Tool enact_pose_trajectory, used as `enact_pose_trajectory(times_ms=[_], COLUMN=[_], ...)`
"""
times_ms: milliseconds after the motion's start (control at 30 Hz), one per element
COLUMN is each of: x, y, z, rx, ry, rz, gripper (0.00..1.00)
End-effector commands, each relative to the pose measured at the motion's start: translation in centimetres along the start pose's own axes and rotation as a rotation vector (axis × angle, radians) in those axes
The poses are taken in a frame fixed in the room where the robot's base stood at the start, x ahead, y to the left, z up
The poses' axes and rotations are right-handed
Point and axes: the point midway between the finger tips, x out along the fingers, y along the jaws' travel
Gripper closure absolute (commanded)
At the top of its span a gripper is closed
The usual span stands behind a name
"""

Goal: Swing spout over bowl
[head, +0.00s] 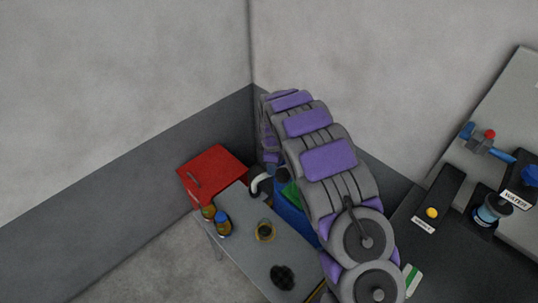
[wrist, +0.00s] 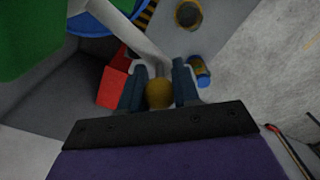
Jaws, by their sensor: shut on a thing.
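In the wrist view my gripper (wrist: 159,88) is shut on a round mustard-yellow knob (wrist: 159,94), with one dark blue finger on each side of it. A pale grey curved pipe (wrist: 147,47), which looks like the spout, meets the knob and runs up to the left. In the head view my arm hides the gripper and the knob. A small round vessel with a yellowish rim (head: 265,230) stands on the grey table (head: 240,221); it may be the bowl, but I cannot tell for sure.
A red box (head: 212,170) stands at the table's far left, with two small jars (head: 222,223) near the left edge. A blue tub (head: 289,206) holding something green is partly behind my arm. A dark bench (head: 455,255) stands right.

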Motion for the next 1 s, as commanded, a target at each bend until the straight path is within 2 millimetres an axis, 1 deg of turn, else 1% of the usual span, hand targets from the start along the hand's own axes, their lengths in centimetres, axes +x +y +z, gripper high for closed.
enact_pose_trajectory(times_ms=[33, 100, 400, 700, 1000], x=[-0.3, -0.3, 0.0, -0.1, -0.1], y=[-0.6, -1.2, -2.9, -3.2, -3.2], z=[0.4, 0.8, 2.5, 3.2, 3.4], rx=[-0.037, -0.092, -0.264, -0.331, -0.337], ry=[-0.001, -0.001, 0.000, 0.001, 0.000], rz=[-0.002, -0.003, -0.003, 0.002, 0.001], gripper=[1.00, 1.00, 1.00, 1.00, 1.00])
